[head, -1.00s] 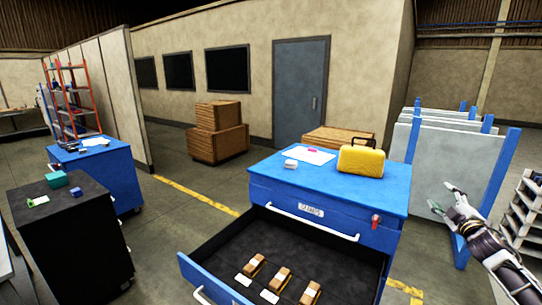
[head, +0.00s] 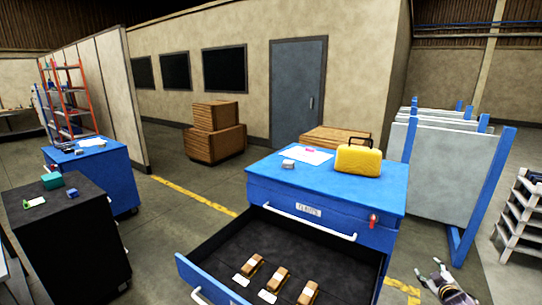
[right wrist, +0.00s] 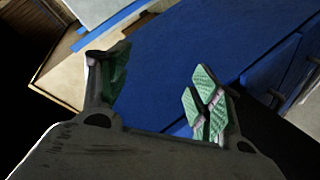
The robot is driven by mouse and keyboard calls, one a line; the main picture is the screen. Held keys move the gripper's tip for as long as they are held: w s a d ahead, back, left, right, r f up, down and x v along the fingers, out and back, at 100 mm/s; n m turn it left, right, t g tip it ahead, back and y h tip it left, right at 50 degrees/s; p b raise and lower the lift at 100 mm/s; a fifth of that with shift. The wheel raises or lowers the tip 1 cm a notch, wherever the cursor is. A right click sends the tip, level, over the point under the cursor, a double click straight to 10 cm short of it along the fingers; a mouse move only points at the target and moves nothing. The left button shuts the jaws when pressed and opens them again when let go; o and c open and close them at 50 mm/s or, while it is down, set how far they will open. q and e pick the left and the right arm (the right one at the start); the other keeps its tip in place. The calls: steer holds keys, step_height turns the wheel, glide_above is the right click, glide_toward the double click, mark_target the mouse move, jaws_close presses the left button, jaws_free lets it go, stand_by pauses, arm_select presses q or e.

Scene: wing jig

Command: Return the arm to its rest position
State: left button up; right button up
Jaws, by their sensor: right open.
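My right gripper (head: 434,274) is low at the right bottom of the head view, to the right of the blue drawer cabinet (head: 385,196) and apart from it. In the right wrist view the gripper (right wrist: 160,88) is open, its green-padded fingers spread, with nothing between them. The blue cabinet side (right wrist: 190,60) fills the background beyond the fingers. My left gripper is not in view.
The cabinet's drawer (head: 235,242) is pulled open, with several brown blocks and white labels inside. A yellow case (head: 358,160) and a paper sheet stand on top. A panel rack (head: 440,175) is behind right, a white shelf rack (head: 522,215) at the right edge.

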steer(key=s+a+f+m+g+y, duration=0.15)
steer(key=s+a+f, duration=0.35)
steer(key=s+f, duration=0.55)
steer(key=s+a+f+g, duration=0.35)
steer(key=s+f, duration=0.35)
steer(key=f, duration=0.7)
steer(key=s+a+f+m+g, duration=0.15)
steer(key=s+a+f, duration=0.35)
steer(key=s+f, duration=0.5)
steer(key=s+a+f+g, duration=0.2)
steer(key=s+a+f, duration=0.3)
steer(key=s, duration=0.5)
steer(key=s+a+f+g+y, duration=0.1)
steer(key=s+a+f+g, duration=0.1)
steer(key=s+a+f, duration=0.4)
steer(key=s+a+f+g+y, duration=0.1)
steer(key=s+a+f+g, duration=0.1)
steer(key=s+a+f, duration=0.4)
steer(key=s+a, duration=0.5)
steer(key=s, duration=0.5)
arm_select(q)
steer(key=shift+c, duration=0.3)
arm_select(e)
steer(key=shift+y, duration=0.25)
